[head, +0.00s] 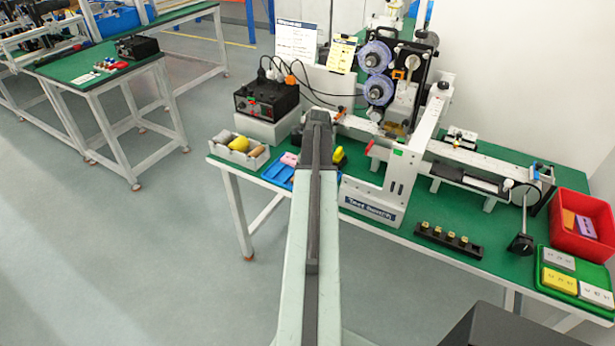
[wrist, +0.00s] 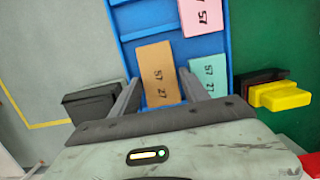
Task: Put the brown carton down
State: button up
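The brown carton (wrist: 158,70) lies flat in a blue tray (wrist: 125,22) in the wrist view, in the compartment left of a teal carton (wrist: 210,73). A pink carton (wrist: 201,15) lies farther up in the same tray. My gripper (wrist: 158,78) is open, with one finger on each side of the brown carton and what look like narrow gaps between.
A yellow and black object (wrist: 280,95) stands right of the tray, and a black block (wrist: 92,101) is at left. In the head view, a white bin (head: 239,152) stands left of the tray, a black power unit (head: 266,99) behind, and a large machine (head: 392,130) at right.

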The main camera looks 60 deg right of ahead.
notch_tip(320, 180, up, 12)
jog(key=s+p, duration=0.2)
jog(key=p, duration=1)
jog(key=w+a+n+g, duration=0.1)
jog(key=w+a+n, duration=0.75)
jog(key=a, duration=0.35)
jog(key=w+a+n, duration=0.7)
jog(key=w+a, duration=0.3)
jog(key=a, duration=0.2)
jog(key=w+a+n, duration=0.2)
jog(key=a+n, duration=1.8)
jog(key=a, duration=1.4)
jog(key=shift+w+a+g, duration=0.15)
jog(key=shift+w+g, duration=0.1)
jog(key=shift+g, duration=0.15)
jog(key=shift+o, duration=0.4)
jog(key=shift+a+f+n, duration=0.1)
jog(key=shift+a+n, duration=0.2)
jog(key=shift+n, duration=0.05)
